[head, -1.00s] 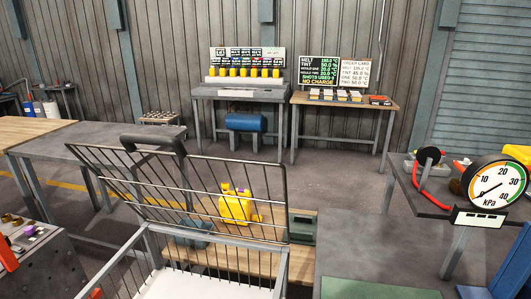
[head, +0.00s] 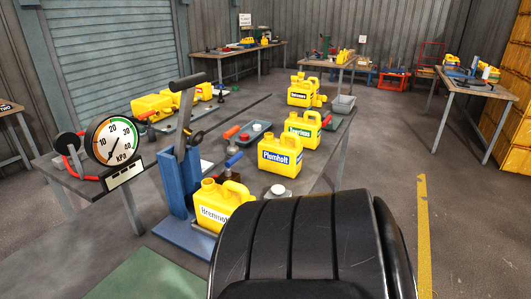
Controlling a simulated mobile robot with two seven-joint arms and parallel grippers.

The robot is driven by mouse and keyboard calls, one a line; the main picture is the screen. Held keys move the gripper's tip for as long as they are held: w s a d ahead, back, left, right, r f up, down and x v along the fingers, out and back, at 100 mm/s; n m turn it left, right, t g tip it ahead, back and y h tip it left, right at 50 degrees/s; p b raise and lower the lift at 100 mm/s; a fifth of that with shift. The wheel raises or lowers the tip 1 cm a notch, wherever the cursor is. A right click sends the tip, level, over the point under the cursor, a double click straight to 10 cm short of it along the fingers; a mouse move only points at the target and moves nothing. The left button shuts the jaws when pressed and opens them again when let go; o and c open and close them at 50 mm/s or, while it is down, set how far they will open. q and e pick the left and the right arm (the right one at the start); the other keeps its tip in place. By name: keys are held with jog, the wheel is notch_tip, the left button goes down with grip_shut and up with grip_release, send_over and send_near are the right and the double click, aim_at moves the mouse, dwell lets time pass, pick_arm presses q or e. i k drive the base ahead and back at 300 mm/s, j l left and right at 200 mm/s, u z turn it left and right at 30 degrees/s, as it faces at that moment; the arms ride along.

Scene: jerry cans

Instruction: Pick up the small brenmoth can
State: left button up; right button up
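A yellow can (head: 225,206) with a white label that appears to read "Brenmoth" stands upright at the near end of the table, by a blue press stand (head: 178,185) with a dark lever. A large black ribbed form in the foreground, possibly part of my own arm, covers its lower right side. A yellow can labelled Plomholt (head: 279,157) stands behind it to the right. Two further labelled cans, one at mid table (head: 302,130) and one farther back (head: 302,92), have labels too small to read surely. Neither of my grippers can be seen.
A pressure gauge (head: 113,140) stands at the table's left. Open floor (head: 395,165) lies right of the table, before another table (head: 478,88).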

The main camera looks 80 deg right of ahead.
aim_at(214, 204)
jog(key=z, duration=2.25)
jog(key=i+l+u, duration=0.1)
jog(key=l, duration=0.25)
jog(key=i+l+u, duration=0.1)
jog(key=l, duration=0.25)
jog(key=i+l+u, duration=0.1)
jog(key=i+l, duration=0.15)
jog(key=i+l+u, duration=0.1)
jog(key=l, duration=0.35)
